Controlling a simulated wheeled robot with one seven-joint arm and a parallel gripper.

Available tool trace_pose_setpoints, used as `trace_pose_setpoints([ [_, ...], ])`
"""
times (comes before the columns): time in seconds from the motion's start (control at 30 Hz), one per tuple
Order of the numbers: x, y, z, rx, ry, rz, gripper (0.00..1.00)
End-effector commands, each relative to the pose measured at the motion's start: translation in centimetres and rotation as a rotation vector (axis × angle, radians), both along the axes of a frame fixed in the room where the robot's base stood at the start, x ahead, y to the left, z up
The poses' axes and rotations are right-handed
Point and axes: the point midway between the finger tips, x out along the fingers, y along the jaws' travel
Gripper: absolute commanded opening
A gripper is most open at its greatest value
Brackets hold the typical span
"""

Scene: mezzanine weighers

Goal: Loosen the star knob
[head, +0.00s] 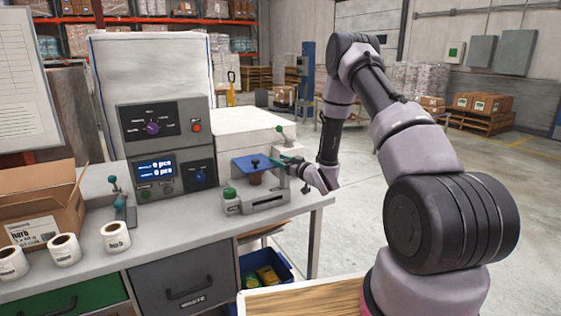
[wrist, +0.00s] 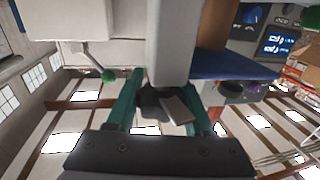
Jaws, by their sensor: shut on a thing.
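The star knob (wrist: 153,103) shows in the wrist view as a dark lobed piece between the teal fingers of my gripper (wrist: 165,85). The gripper is shut on it. A small grey block (wrist: 178,110) sits beside the knob and hides part of it. In the head view my gripper (head: 289,163) is at the right side of the small weigher (head: 265,198) with the blue plate (head: 250,165). The knob itself is hidden there behind the fingers and wrist.
A green-tipped lever (head: 279,130) stands just behind the gripper. A grey control box (head: 165,150) with dials and a lit display stands left. Label rolls (head: 64,250) and a cardboard box (head: 40,205) lie farther left. Floor to the right is open.

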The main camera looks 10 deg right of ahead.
Motion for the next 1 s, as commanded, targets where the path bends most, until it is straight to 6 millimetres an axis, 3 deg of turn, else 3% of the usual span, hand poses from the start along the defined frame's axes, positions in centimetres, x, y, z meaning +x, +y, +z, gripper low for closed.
trace_pose_setpoints([
  [0.47, -0.16, 0.15, -0.03, -0.001, 0.001, 0.082, 0.0],
  [0.5, -0.16, 0.15, -0.03, -0.001, 0.001, 0.082, 0.6],
  [0.57, -0.16, 0.15, -0.03, -0.001, 0.001, 0.082, 0.82],
  [1.0, -0.88, -0.49, -0.03, -0.001, 0.002, 0.079, 0.82],
])
